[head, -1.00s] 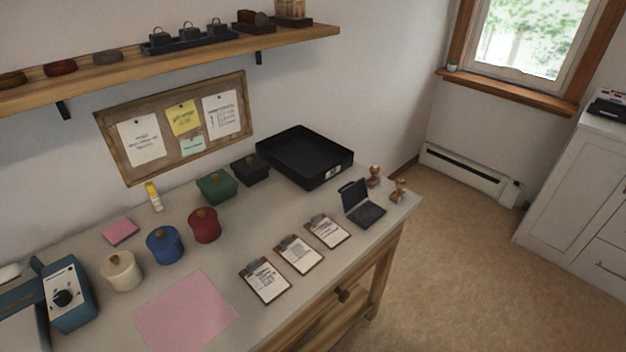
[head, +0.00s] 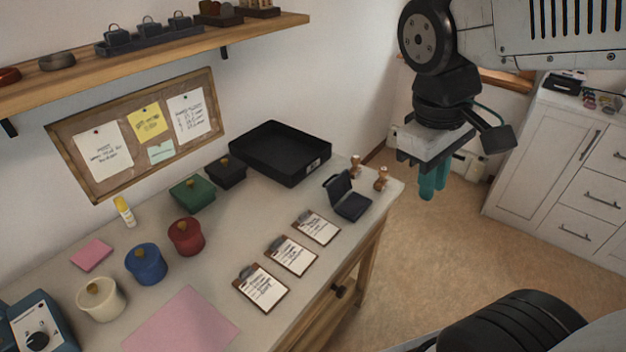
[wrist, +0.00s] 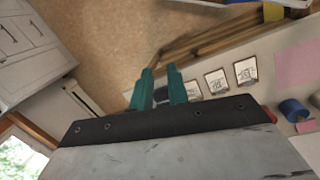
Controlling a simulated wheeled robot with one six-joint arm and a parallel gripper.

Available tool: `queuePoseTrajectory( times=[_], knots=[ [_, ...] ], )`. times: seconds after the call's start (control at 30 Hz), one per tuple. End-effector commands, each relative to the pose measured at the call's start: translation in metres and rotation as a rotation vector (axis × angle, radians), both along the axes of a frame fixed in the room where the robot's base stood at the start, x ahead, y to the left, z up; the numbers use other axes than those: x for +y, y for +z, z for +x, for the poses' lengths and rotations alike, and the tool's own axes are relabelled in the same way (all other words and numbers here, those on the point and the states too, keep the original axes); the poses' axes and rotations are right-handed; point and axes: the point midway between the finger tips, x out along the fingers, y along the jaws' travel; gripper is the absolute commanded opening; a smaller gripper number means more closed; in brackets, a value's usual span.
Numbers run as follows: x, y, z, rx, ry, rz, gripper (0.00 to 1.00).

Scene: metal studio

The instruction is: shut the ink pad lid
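The ink pad (head: 352,206) is a small dark case near the right end of the desk. Its lid (head: 338,186) stands raised at the back, so the case is open. My gripper (head: 433,182) has teal fingers and hangs over the floor, right of the desk and apart from the ink pad. In the wrist view a narrow gap shows between the fingers (wrist: 160,88), with nothing in it.
Two wooden stamps (head: 381,178) stand just behind and right of the ink pad. A black tray (head: 322,166) lies behind it. Several clipboards (head: 316,227) lie to its front left. Lidded pots (head: 186,237) stand farther left. A shelf (head: 160,50) overhangs the back. Floor right of the desk is clear.

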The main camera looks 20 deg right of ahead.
Motion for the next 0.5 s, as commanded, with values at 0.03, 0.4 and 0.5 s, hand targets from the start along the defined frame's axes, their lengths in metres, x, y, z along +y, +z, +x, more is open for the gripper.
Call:
queuePoseTrajectory(
  times=[0.03, 0.4, 0.5],
  knots=[
    [-0.002, -0.004, 0.016, 0.062, 0.090, -0.046, 0.17],
    [0.002, -0.045, 0.140, 0.518, 0.810, -0.371, 0.17],
    [0.013, -0.066, 0.175, 0.657, 0.999, -0.451, 0.17]
  ],
)
